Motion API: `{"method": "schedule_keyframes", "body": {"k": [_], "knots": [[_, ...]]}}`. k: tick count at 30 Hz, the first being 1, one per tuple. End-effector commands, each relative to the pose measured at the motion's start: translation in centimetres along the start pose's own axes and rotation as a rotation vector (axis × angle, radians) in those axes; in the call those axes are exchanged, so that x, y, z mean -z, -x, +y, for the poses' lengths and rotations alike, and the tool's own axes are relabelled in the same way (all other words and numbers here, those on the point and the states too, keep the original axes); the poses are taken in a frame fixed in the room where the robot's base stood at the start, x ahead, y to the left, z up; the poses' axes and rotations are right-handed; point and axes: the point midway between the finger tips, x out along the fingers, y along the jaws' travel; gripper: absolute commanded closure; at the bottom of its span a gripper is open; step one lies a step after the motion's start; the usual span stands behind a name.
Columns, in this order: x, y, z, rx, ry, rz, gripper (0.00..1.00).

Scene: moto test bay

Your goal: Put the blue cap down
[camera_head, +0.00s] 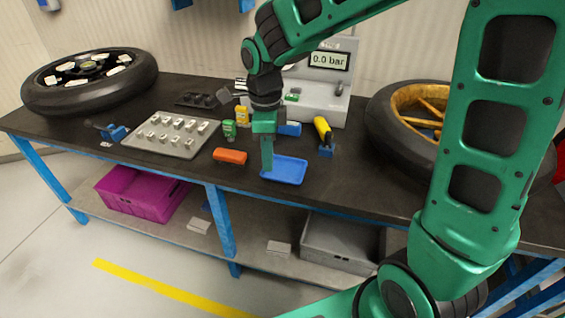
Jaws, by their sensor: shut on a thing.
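My gripper (267,165) points down at the left end of a small blue tray (290,179) near the front edge of the bench. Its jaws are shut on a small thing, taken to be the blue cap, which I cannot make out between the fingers. The fingertips appear over or just behind the tray's left rim. I cannot tell whether they touch it.
An orange block (230,156) lies left of the tray, with a green bottle (229,130) and a yellow bottle (243,116) behind. A yellow-and-black tool (323,130) stands right. A parts tray (158,145), two wheels (52,98) (384,139) and a gauge unit (318,95) fill the bench.

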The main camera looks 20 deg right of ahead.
Motion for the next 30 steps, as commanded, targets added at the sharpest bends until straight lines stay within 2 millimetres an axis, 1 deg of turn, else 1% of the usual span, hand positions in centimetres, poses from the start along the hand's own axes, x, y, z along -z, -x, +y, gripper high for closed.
{"method": "schedule_keyframes", "body": {"k": [1,3,9,12,15,18,22,30], "knots": [[0.7,-0.7,-1.1,-0.002,-0.01,0.002,1.0],[1.4,-1.5,-2.5,-0.003,-0.015,0.002,1.0],[3.1,-3.9,-6.4,-0.002,-0.018,0.001,1.0],[3.8,-4.9,-8.0,-0.002,-0.019,0.001,1.0],[4.2,-5.6,-9.2,-0.001,-0.017,0.0,1.0],[4.5,-5.9,-9.8,0.001,-0.017,0.0,1.0],[4.5,-6.5,-9.9,-0.001,-0.016,0.001,1.0],[4.5,-9.8,-9.8,-0.001,-0.016,0.001,1.0]]}}
